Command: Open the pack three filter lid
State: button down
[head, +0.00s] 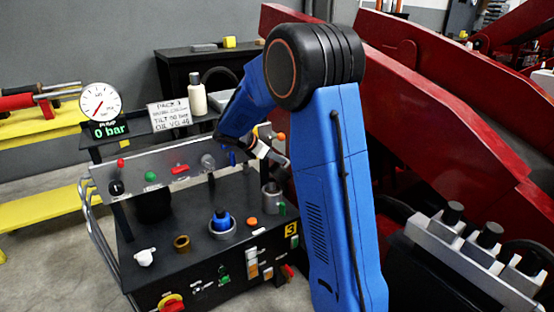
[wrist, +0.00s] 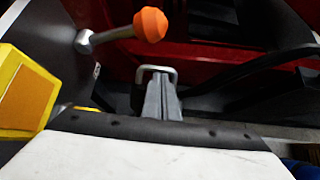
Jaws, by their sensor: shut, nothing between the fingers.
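The black pack with a yellow "3" plate (head: 291,229) stands in front of me in the head view. I cannot tell which part is the filter lid. My gripper (head: 281,160) is over the pack's far right side, partly hard to see against the machine. In the wrist view its grey fingers (wrist: 160,90) are shut and empty. Their tips are at a small metal loop handle (wrist: 157,68); whether they touch it is unclear.
An orange-knobbed lever (wrist: 150,24) stands just beyond the fingers, with a yellow block (wrist: 22,90) at left. A gauge (head: 100,102) above a "0 bar" display stands behind the pack. Red machine beams (head: 440,105) close off the right.

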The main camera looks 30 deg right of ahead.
jog(key=shift+d+r+y, duration=0.2)
jog(key=shift+d+y, duration=0.5)
jog(key=shift+d, duration=1.15)
jog(key=shift+r, duration=0.1)
